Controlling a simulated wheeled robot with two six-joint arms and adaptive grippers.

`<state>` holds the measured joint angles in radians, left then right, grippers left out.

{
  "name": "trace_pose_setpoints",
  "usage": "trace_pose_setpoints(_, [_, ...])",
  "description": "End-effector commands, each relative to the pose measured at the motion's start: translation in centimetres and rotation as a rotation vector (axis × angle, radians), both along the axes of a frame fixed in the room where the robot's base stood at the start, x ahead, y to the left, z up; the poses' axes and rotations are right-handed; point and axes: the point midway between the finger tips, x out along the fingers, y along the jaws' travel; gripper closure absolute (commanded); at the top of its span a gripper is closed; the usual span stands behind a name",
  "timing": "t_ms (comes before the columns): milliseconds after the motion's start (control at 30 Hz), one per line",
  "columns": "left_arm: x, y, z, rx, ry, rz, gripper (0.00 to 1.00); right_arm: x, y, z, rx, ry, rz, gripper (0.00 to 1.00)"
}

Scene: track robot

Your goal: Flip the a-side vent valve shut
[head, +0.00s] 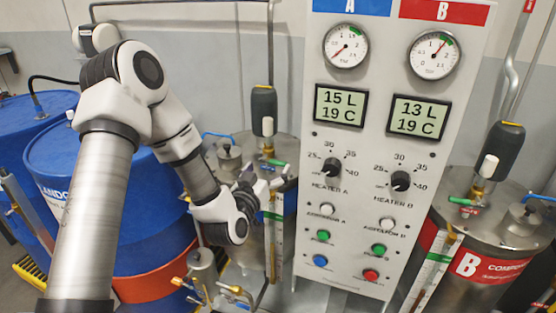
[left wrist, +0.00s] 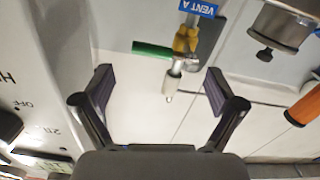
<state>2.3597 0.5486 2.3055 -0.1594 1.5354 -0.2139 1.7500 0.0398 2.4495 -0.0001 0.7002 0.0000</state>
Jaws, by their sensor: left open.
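The A-side vent valve shows in the left wrist view as a brass body (left wrist: 185,40) under a blue VENT A tag (left wrist: 198,8). Its green lever (left wrist: 152,50) sticks out to the left, and a silver spout (left wrist: 173,78) points down the picture. My left gripper (left wrist: 160,92) is open and empty, with its dark fingers to either side of the spout, apart from the valve. In the head view my left gripper (head: 250,188) is at the A tank, left of the panel. The green lever (head: 277,162) shows just beyond it. My right gripper is out of view.
The white control panel (head: 335,170) stands close on the right of the left gripper. Blue drums (head: 75,150) stand at left. The B tank (head: 475,268) at right has a similar green-levered valve (head: 464,201). A steel fitting (left wrist: 278,28) is near the vent valve.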

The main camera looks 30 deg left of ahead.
Motion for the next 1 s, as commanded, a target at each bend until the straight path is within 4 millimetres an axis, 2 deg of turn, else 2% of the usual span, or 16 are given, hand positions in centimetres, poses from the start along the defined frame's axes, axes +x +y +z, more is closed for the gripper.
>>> trace_pose_setpoints(100, [2.4,0.5,0.3,0.003,0.000,-0.001,0.06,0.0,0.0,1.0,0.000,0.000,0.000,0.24])
trace_pose_setpoints(200, [3.9,0.9,0.2,0.002,0.000,0.000,0.06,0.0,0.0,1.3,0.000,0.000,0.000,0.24])
trace_pose_setpoints(300, [4.6,1.1,0.0,0.001,0.002,0.000,0.06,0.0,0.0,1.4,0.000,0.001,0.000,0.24])
trace_pose_setpoints(533, [4.8,1.1,-0.1,-0.001,0.003,0.000,0.06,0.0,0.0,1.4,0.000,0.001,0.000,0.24])
trace_pose_setpoints(667, [4.8,1.1,-0.1,0.000,0.003,0.000,0.52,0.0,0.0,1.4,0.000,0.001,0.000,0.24])
trace_pose_setpoints(700, [4.8,1.1,-0.1,0.000,0.003,0.000,0.66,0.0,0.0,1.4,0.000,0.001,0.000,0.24])
trace_pose_setpoints(867, [4.8,1.1,-0.1,0.003,0.003,0.000,0.66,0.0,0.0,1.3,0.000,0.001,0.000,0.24])
trace_pose_setpoints(1000, [4.8,1.0,-0.6,0.096,0.025,0.000,0.65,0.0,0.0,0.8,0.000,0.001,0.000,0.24])
